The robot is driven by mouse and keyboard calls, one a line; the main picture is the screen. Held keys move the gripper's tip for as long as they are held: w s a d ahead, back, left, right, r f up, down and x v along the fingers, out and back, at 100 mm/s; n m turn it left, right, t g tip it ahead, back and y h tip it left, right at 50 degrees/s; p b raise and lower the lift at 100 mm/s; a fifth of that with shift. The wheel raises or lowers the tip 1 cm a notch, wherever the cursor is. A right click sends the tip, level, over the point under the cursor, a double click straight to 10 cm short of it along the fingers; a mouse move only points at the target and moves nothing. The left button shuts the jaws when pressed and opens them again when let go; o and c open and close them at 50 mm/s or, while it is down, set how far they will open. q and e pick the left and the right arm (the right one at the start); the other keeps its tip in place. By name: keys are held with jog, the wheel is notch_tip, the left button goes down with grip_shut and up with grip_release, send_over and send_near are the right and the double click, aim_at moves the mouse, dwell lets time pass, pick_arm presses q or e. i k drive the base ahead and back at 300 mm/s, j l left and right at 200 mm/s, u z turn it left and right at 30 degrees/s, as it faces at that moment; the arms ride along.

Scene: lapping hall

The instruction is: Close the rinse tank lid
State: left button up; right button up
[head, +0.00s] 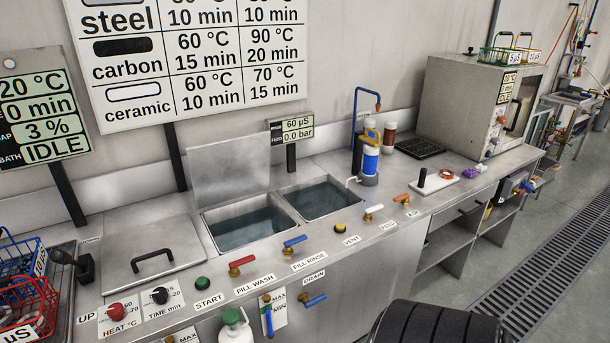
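Two open square basins with water sit side by side in the steel counter, a left basin (249,228) and a right basin (320,205). A flat grey lid panel (228,166) stands upright along the back of the left basin. No lid shows on the right basin. Farther left, a flat steel lid (140,272) with a black handle lies shut on the counter. No label on the basins shows which is the rinse tank; a FILL RINSE label (310,259) is on the front edge. Neither gripper is in view.
Red (242,263) and blue (294,242) valve levers stand in front of the basins. A small display (291,129) on a post is behind them. A blue-and-white filter (371,158) stands right of them. Wire baskets (25,290) are at left.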

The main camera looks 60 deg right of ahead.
aim_at(225, 170)
jog(key=z, duration=1.45)
jog(key=i+l, duration=0.15)
jog(key=l, duration=0.1)
